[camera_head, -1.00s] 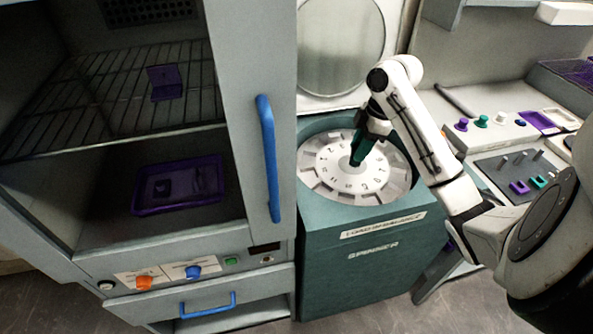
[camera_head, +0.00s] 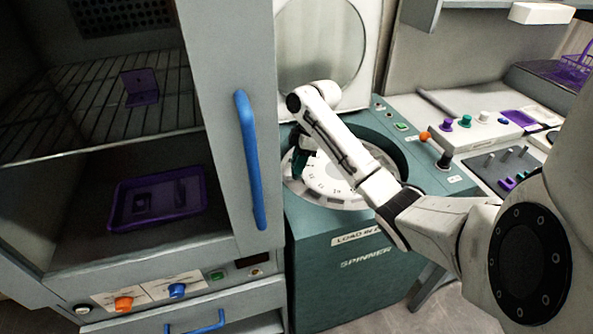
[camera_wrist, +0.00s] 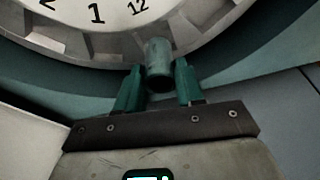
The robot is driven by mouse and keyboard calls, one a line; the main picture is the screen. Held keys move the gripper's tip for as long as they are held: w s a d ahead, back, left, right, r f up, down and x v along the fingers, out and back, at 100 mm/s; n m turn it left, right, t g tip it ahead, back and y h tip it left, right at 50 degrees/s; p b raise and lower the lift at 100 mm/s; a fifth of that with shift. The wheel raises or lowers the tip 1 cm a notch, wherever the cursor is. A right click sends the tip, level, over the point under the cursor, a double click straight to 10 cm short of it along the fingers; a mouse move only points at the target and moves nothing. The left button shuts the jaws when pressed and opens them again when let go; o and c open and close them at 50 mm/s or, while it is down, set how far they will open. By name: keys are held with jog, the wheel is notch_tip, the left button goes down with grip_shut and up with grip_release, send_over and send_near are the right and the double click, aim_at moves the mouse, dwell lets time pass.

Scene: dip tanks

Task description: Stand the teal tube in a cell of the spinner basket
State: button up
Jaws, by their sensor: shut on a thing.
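In the wrist view the teal tube (camera_wrist: 158,58) is a short dull cylinder between the two teal fingers of my gripper (camera_wrist: 158,82), which is shut on it. The tube's far end overlaps the basket's notched rim in that view; I cannot tell whether it is in a cell or above one. The spinner basket (camera_head: 335,182) is a pale round disc with numbers and cells around its edge, inside the teal spinner. It also shows in the wrist view (camera_wrist: 60,42), with 1 and 12 readable. In the head view my gripper (camera_head: 299,166) is at the basket's left edge, and the tube cannot be made out there.
The spinner's round lid (camera_head: 320,45) stands open behind the basket. A grey cabinet with a blue handle (camera_head: 250,160) stands close on the left, its purple tray (camera_head: 118,212) inside. An orange-knobbed lever (camera_head: 424,136) and a counter with pegs (camera_head: 505,158) are to the right.

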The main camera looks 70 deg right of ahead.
jog(key=shift+w+f, duration=0.15)
jog(key=shift+f, duration=0.1)
jog(key=shift+s+d+p+x, duration=0.1)
jog(key=shift+p+x, duration=0.1)
jog(key=shift+x, duration=0.65)
jog(key=shift+s+d+p+x, duration=0.1)
jog(key=shift+s+p+x, duration=0.1)
jog(key=shift+x, duration=0.65)
jog(key=shift+f, duration=0.2)
jog(key=o, duration=1.1)
jog(key=shift+c, duration=0.2)
jog(key=shift+r, duration=0.1)
jog(key=v, duration=1.2)
jog(key=shift+b, duration=0.4)
jog(key=shift+d, duration=0.1)
